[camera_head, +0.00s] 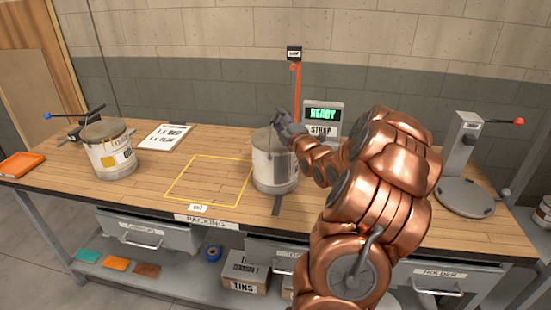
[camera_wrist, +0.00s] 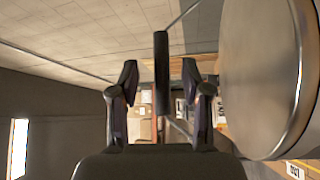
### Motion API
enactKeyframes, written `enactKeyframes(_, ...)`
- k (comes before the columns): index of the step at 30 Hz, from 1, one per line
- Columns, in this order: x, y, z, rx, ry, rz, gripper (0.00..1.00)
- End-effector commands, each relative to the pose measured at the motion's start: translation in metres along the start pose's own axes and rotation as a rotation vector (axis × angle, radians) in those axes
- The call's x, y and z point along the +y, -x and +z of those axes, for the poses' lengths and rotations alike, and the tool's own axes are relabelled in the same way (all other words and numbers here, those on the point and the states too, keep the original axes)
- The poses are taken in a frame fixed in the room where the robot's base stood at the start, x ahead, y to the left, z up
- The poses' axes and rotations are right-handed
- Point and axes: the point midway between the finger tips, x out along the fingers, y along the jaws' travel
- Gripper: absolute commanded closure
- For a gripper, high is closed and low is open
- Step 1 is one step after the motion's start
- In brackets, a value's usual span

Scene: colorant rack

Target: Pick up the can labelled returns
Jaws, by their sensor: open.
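A pale metal can (camera_head: 270,172) stands upright on the workbench right of the yellow outlined area. Its wall label is turned away or hidden, so I cannot read it. My gripper (camera_head: 283,122) is at its top, open. In the wrist view, my gripper's two fingers (camera_wrist: 161,95) stand apart on either side of a dark handle grip (camera_wrist: 161,70) on a thin wire. They do not visibly touch it. The can's round lid (camera_wrist: 265,75) fills the right of that view. Another can (camera_head: 110,155) with a yellow-marked label stands at left; its text is too small to read.
The workbench (camera_head: 150,185) has a bare yellow-outlined area (camera_head: 210,182). A clipboard sheet (camera_head: 165,136) lies behind it. A READY display (camera_head: 323,114) stands behind my arm. A red-knobbed machine (camera_head: 466,150) with a round plate is at right. An orange tray (camera_head: 20,165) is at far left.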

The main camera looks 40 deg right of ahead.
Motion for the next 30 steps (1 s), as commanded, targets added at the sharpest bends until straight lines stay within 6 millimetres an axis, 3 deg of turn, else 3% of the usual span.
enactKeyframes(9, -0.002, -0.029, 0.002, 0.002, -0.002, -0.004, 0.53)
enactKeyframes(20, -0.002, -0.032, 0.002, 0.001, 0.000, -0.002, 0.54)
enactKeyframes(30, -0.002, -0.032, 0.002, 0.001, 0.000, -0.002, 0.89)
